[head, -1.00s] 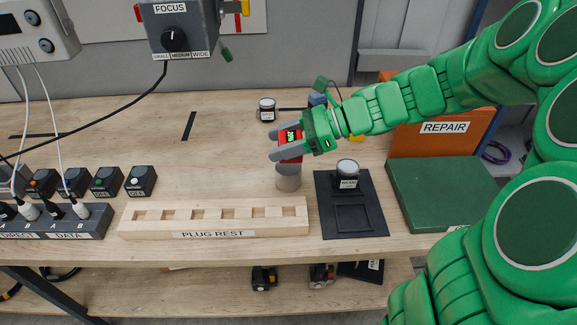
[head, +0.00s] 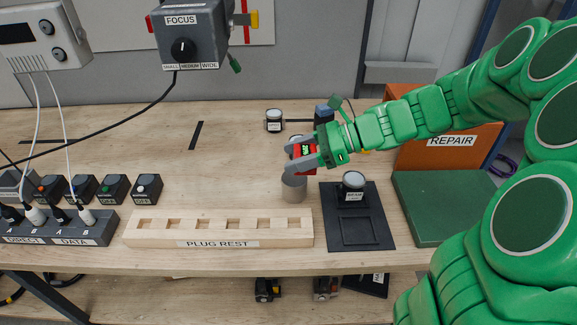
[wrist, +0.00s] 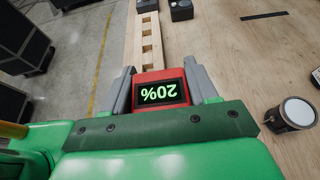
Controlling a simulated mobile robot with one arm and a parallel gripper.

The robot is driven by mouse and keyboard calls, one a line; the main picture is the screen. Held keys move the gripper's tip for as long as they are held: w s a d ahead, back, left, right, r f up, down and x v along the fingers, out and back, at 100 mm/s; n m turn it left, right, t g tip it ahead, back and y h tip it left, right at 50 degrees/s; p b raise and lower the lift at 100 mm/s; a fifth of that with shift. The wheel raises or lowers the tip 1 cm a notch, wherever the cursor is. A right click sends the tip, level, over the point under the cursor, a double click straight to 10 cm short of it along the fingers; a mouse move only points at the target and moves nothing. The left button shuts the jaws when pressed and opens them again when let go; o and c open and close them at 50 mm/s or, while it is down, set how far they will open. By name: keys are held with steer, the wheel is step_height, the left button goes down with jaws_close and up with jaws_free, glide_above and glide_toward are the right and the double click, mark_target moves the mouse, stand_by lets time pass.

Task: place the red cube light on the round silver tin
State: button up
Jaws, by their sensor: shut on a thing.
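The red cube light (head: 306,158) has a black display and sits between the fingers of my gripper (head: 296,154). In the wrist view the red cube light (wrist: 160,90) shows a green "20%", upside down, with a grey finger of my gripper (wrist: 160,82) on each side.
A wooden plug rest (head: 218,228) lies in front of the tin. A black tray (head: 366,225) with a round-topped device (head: 353,185) is at right, beside a green mat (head: 432,207). Another small round-topped device (head: 274,121) stands behind.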

steer(key=shift+w+a+f, duration=0.3)
steer(key=shift+w+f, duration=0.9)
steer(key=shift+w, duration=0.1)
steer(key=shift+w+a+f, duration=0.35)
steer(key=shift+w+f, duration=0.85)
steer(key=shift+w, duration=0.05)
steer(key=shift+w+a+f, duration=0.3)
steer(key=shift+w+f, duration=0.9)
steer(key=shift+w, duration=0.1)
steer(key=shift+f, duration=1.6)
steer(key=shift+f, duration=0.1)
steer(key=o, duration=1.2)
